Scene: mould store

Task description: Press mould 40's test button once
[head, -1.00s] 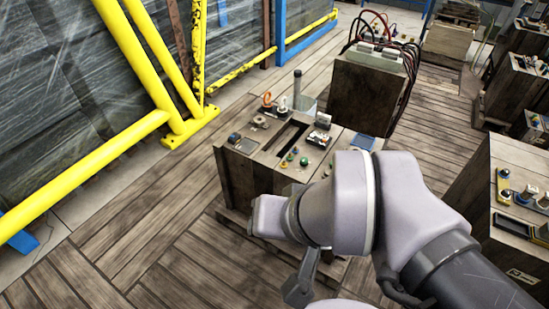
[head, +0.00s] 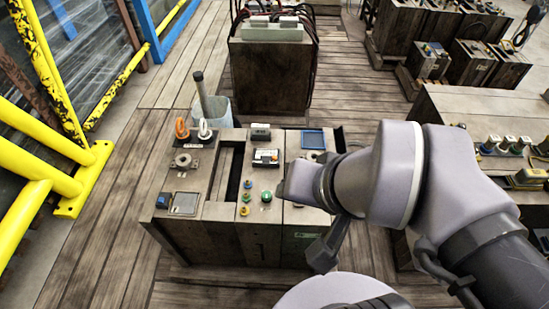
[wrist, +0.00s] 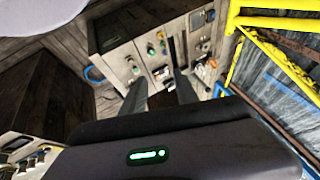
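A wooden mould block (head: 262,235) stands in front of me, with a dark slot (head: 230,172) in its top. A larger green button (head: 266,196) and several small coloured buttons (head: 246,197) sit right of the slot. No number is readable, so I cannot tell which mould is 40. In the wrist view, the block's top shows beyond my gripper (wrist: 161,76), with a green button (wrist: 151,49) near the left finger. The two fingers are apart with nothing between them, and I see no contact. My arm hides the block's right part in the head view.
Orange and white rings (head: 205,131), a grey screen (head: 184,203) and a blue-framed pad (head: 313,139) sit on top. A bucket (head: 218,110) and a cabled crate (head: 270,75) stand behind. A yellow rail (head: 37,150) is left; another bench (head: 450,100) is right.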

